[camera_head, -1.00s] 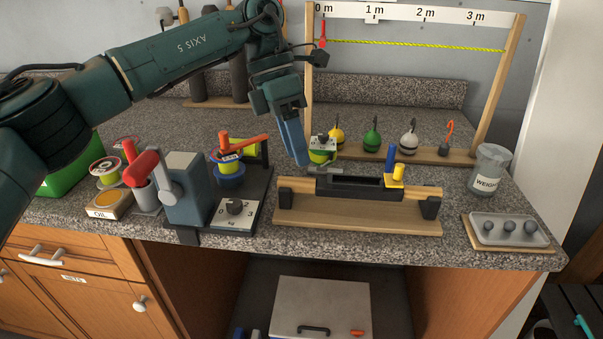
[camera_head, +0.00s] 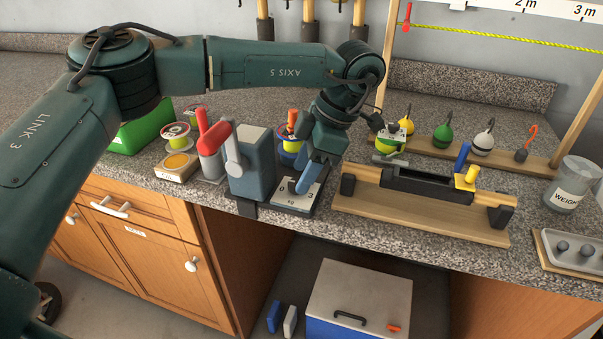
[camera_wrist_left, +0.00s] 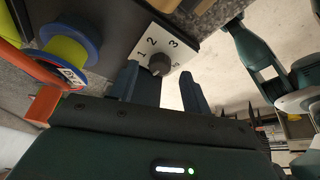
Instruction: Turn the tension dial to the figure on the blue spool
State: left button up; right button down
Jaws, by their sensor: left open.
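The tension dial plate (camera_head: 296,204) is a white square on a dark base, with 0, 3 and kg legible in the head view. Its dark round knob (camera_wrist_left: 159,64) shows in the left wrist view beside the figures 1, 2 and 3; I cannot tell where it points. My left gripper (camera_head: 303,188) points down over the plate and hides the knob in the head view. Its fingers (camera_wrist_left: 161,84) are open, one to each side of the knob. The blue spool (camera_wrist_left: 78,22) with yellow line stands behind the dial; its tag (camera_wrist_left: 71,76) is too small to read surely.
A blue-grey block with a lever (camera_head: 254,165) stands close left of the dial. A wooden jig with a black trough (camera_head: 430,187) stands to the right. Floats (camera_head: 442,134) sit on a rack behind it. The counter's front edge is close to the dial.

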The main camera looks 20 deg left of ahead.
pick_arm(q)
jog(key=shift+x, duration=0.85)
jog(key=shift+c, duration=0.2)
jog(key=c, duration=0.9)
